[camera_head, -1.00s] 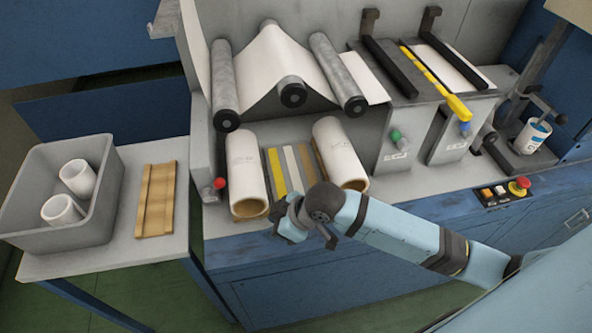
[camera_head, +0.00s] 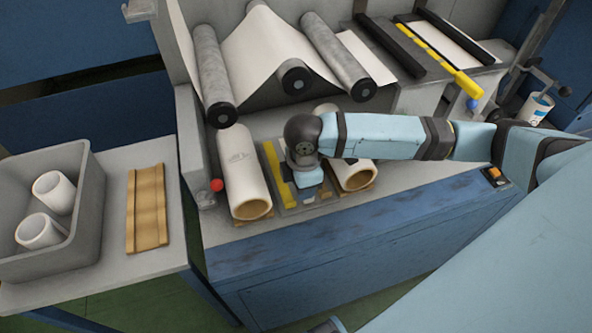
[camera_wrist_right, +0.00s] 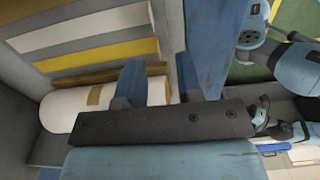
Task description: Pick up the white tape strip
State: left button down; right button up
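The white tape strip (camera_wrist_right: 82,28) lies flat in the right wrist view, between a yellow strip (camera_wrist_right: 95,55) and a tan strip (camera_wrist_right: 40,9). In the head view my right gripper (camera_head: 308,185) covers the white strip, pointing down over the strips between two white rolls. The wrist view shows the right gripper (camera_wrist_right: 160,78) with its two blue fingers apart and nothing between them. In that picture the white strip lies above and left of the fingers, apart from them.
White rolls (camera_head: 243,175) and (camera_head: 352,172) stand close on both sides of the strips. Larger grey rollers (camera_head: 215,75) are behind. A grey bin (camera_head: 88,210) with two small rolls and a wooden cradle (camera_head: 147,210) are on the left table.

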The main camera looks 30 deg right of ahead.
aim_at(304, 205)
jog(key=shift+w+d+f, duration=0.1)
jog(key=shift+d+f, duration=0.05)
jog(key=shift+f, duration=1)
jog(key=shift+w+d+f, duration=0.1)
jog(key=shift+d+f, duration=0.05)
jog(key=shift+f, duration=1)
jog(key=shift+d+f, duration=0.15)
jog(key=shift+f, duration=1)
grip_shut()
